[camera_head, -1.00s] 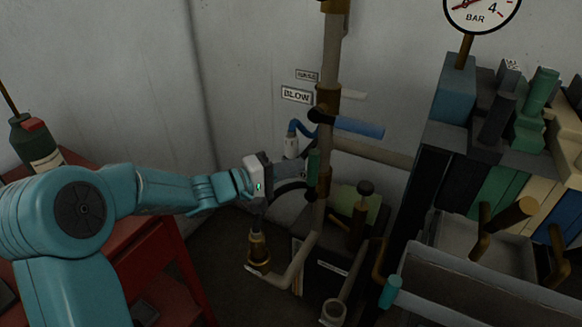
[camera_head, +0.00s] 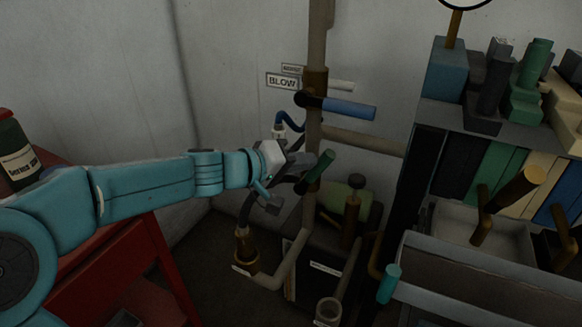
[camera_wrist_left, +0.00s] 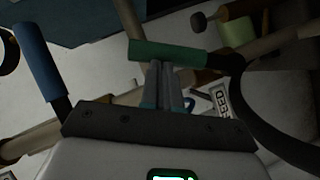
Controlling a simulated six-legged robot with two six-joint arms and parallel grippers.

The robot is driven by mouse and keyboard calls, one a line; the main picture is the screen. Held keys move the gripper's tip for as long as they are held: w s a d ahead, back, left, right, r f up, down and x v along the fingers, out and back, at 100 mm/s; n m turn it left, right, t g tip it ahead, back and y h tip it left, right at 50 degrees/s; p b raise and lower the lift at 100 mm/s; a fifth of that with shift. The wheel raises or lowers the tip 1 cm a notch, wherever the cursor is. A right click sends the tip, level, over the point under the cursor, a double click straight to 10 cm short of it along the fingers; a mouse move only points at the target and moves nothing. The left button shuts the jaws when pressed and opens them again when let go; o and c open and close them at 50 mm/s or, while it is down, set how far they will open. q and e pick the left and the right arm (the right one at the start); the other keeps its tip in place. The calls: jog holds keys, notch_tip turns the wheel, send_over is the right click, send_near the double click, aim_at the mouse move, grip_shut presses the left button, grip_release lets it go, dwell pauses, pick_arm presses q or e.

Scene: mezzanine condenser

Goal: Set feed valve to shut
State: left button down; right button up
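The feed valve's lever has a green handle (camera_head: 320,166) on the upright pipe. In the head view the handle is tilted, its top leaning right. In the left wrist view the green handle (camera_wrist_left: 168,53) lies across my fingertips. The FEED label (camera_wrist_left: 216,102) shows beside the fingers there. My left gripper (camera_head: 303,179) is at the handle's left side. In the left wrist view the left gripper (camera_wrist_left: 164,80) has its fingers close together, with nothing visible between them. The tips meet the handle's edge; whether they touch it is hard to tell. My right gripper is out of view.
A blue-handled lever (camera_head: 348,110) by the BLOW label (camera_head: 282,81) sits above the green handle. A brass fitting with a hose (camera_head: 243,250) is below. A red cart (camera_head: 130,260) is left; a grey cabinet (camera_head: 470,250) with levers is right.

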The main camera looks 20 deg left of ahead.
aim_at(318, 169)
pick_arm(q)
jog(key=shift+d+f+m+y, duration=0.15)
jog(key=shift+d+m+y, duration=0.35)
jog(key=shift+d, duration=0.45)
jog(key=shift+d+f+m+g+y+p, duration=0.2)
jog(key=shift+d+m+g+y+p, duration=0.2)
jog(key=shift+d+m+y+p, duration=0.25)
jog(key=d+f+m+y+p, duration=0.3)
jog(key=d+f+p, duration=0.1)
jog(key=f+p, duration=0.2)
jog(key=shift+d+g+p, duration=0.3)
jog(key=shift+d+p, duration=0.1)
jog(key=shift+p, duration=0.45)
